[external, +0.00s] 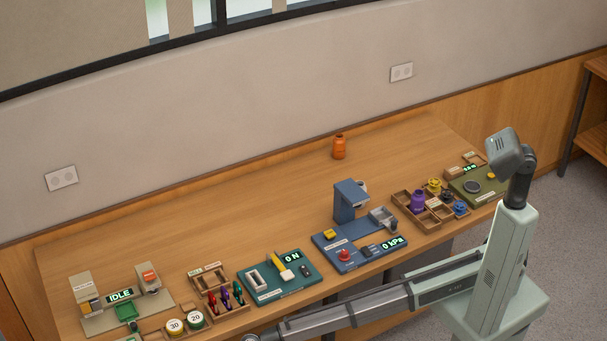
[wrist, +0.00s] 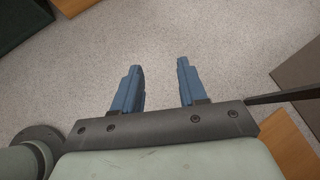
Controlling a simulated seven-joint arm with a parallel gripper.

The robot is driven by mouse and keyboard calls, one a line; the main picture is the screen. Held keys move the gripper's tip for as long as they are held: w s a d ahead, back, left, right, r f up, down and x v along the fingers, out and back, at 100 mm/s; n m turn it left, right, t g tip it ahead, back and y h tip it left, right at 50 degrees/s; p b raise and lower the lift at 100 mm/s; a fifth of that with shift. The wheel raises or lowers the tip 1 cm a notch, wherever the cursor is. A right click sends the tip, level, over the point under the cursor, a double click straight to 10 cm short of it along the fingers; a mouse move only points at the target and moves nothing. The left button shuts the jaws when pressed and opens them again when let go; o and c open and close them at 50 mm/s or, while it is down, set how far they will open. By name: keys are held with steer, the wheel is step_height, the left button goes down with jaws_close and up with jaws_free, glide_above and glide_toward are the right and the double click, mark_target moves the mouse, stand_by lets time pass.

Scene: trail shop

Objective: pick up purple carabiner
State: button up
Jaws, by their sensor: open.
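A small rack (external: 205,277) stands near the front edge of the table, left of centre in the external view. Several small coloured carabiners stand in it, including a red one (external: 212,299) at the left and a purple one (external: 225,296) near the middle; they are too small to make out in detail. My gripper (wrist: 160,72) is open and empty, with its two blue fingers apart over bare floor in the wrist view. In the external view my arm reaches left along the table's front, and its end lies at the bottom edge, below the rack. No carabiner shows in the wrist view.
A teal "0 N" station (external: 270,290) stands right of the rack, and round pieces marked 30 and 20 (external: 185,323) lie left of it. A blue press (external: 348,205), a divided tray (external: 432,222) and an orange bottle (external: 338,147) stand farther right. The table's back is mostly clear.

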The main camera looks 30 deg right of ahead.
steer(key=a+r+n, duration=0.1)
steer(key=a+r, duration=0.4)
steer(key=r, duration=0.5)
step_height(320, 180, up, 29)
steer(key=n+t+h, duration=0.4)
steer(key=t+h, duration=0.1)
steer(key=t, duration=0.4)
glide_above(225, 291)
step_height(225, 291, down, 14)
steer(key=shift+r, duration=0.15)
steer(key=shift+c, duration=0.2)
jaws_close()
